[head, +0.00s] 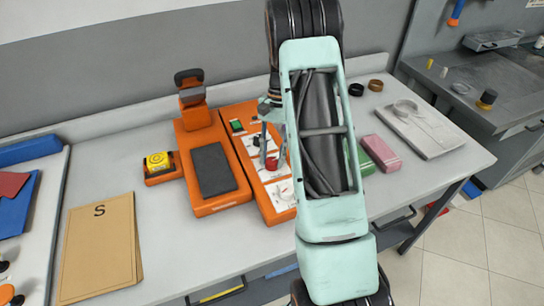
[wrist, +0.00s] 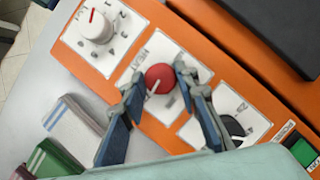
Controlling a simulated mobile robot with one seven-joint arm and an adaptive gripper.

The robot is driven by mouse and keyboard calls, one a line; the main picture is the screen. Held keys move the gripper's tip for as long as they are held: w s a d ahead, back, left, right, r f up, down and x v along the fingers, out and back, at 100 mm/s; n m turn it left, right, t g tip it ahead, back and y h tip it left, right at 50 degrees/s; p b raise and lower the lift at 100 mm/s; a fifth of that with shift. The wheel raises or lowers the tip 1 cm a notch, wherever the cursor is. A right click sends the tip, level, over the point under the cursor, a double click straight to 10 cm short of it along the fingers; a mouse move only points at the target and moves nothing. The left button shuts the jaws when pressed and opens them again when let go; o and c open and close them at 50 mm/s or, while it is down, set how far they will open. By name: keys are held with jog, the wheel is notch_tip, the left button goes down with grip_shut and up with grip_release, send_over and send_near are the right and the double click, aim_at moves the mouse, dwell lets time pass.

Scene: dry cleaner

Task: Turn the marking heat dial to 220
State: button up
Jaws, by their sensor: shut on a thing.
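The orange marking unit (head: 247,157) stands on the bench with a row of dials on white plates. Its red round dial (wrist: 160,75) sits on the middle plate, which reads HEAT, and carries a white pointer line toward the lower left in the wrist view. The dial also shows in the head view (head: 271,164). My gripper (wrist: 156,83) has a finger on either side of the red dial and is shut on it. The scale numbers around the dial are too small or covered to read.
A white dial (wrist: 97,26) with a red pointer and a black dial (wrist: 232,126) flank the red one. A green switch (wrist: 303,152) is at the panel's end. An orange press (head: 208,165) stands left. Pink (head: 380,152) and green blocks lie right.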

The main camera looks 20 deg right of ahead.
jog(key=shift+m, duration=0.6)
jog(key=shift+y, duration=0.3)
jog(key=o, duration=1.1)
jog(key=shift+o, duration=0.2)
jog(key=v, duration=1.2)
jog(key=shift+s, duration=0.2)
jog(key=shift+a, duration=0.15)
